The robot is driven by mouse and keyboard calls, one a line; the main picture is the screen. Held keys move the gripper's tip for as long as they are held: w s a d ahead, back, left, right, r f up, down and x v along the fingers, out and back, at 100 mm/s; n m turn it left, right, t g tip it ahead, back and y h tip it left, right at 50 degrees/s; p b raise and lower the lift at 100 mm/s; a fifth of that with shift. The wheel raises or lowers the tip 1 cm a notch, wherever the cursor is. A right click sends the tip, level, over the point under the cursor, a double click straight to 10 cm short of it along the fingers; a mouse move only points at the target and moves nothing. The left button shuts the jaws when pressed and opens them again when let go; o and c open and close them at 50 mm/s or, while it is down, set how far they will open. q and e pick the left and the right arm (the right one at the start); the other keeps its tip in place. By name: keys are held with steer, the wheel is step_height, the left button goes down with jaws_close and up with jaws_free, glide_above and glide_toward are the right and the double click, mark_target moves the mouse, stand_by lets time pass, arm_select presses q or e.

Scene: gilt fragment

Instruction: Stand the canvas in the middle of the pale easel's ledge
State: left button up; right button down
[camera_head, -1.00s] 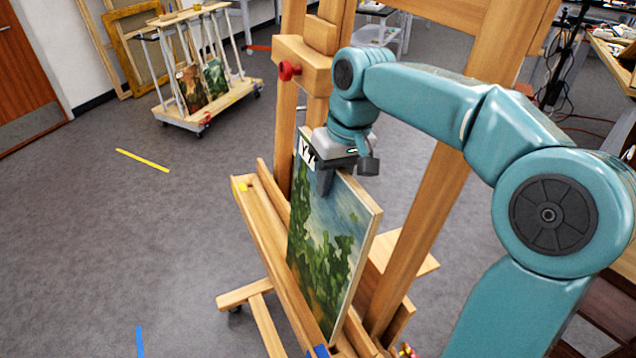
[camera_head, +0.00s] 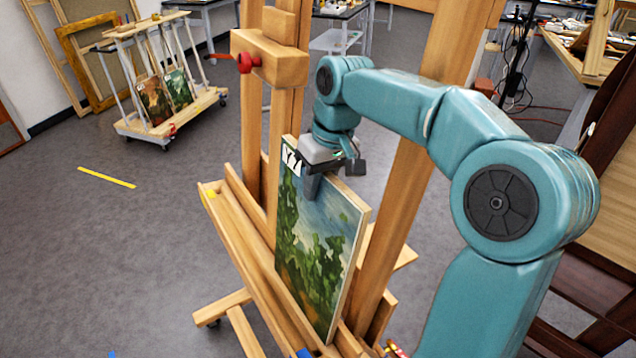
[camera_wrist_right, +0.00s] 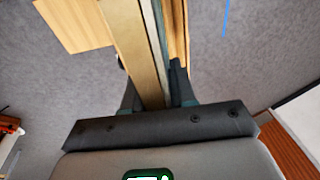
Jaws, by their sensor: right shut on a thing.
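The canvas (camera_head: 322,238), painted with green trees and blue sky, stands upright at the pale wooden easel's ledge (camera_head: 248,262). Its lower edge appears to be at the ledge, but I cannot tell whether it touches. My right gripper (camera_head: 313,185) is shut on the canvas's top edge, near its far corner. In the right wrist view the canvas edge (camera_wrist_right: 158,50) runs between the fingers of the gripper (camera_wrist_right: 158,103). The easel's upright (camera_head: 268,130) rises behind the canvas. My left gripper is not in view.
The easel's upper clamp with a red knob (camera_head: 245,63) is above the canvas. A wheeled rack with canvases (camera_head: 170,110) stands at the back left. A dark wooden structure (camera_head: 580,290) is at the right.

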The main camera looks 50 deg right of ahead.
steer(key=c, duration=0.8)
jaws_free()
steer(key=shift+a, duration=0.1)
steer(key=shift+c, duration=0.2)
step_height(320, 180, up, 16)
steer(key=s+d+p, duration=0.1)
steer(key=s+p, duration=0.1)
steer(key=shift+s+d+p, duration=0.3)
steer(key=shift+s+p, duration=0.05)
